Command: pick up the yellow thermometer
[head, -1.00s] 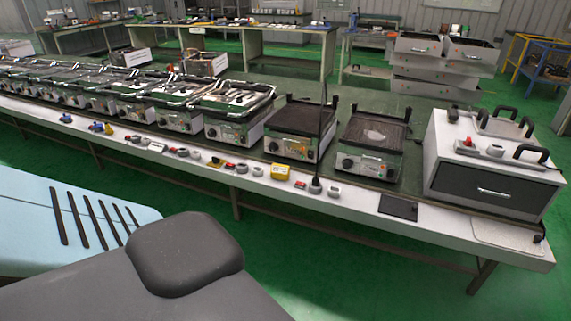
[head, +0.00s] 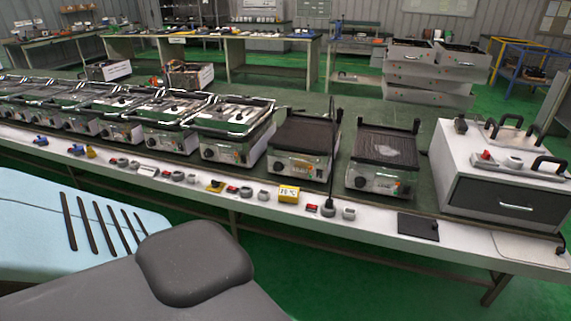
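A small yellow box-shaped device with a pale display (head: 289,194), which looks like the yellow thermometer, sits on the white front strip of the long workbench (head: 365,222), near the middle of the head view. It stands left of a small red item and a round dark base with a thin upright rod. Neither of my grippers is in view, and nothing is seen touching the yellow device.
A row of grill-like heating units (head: 303,146) stands behind the strip. Small knobs and parts lie along the strip, including a yellow-and-black switch (head: 215,186). A dark flat plate (head: 418,226) and a white cabinet (head: 497,178) are to the right. Green floor (head: 380,280) is open in front.

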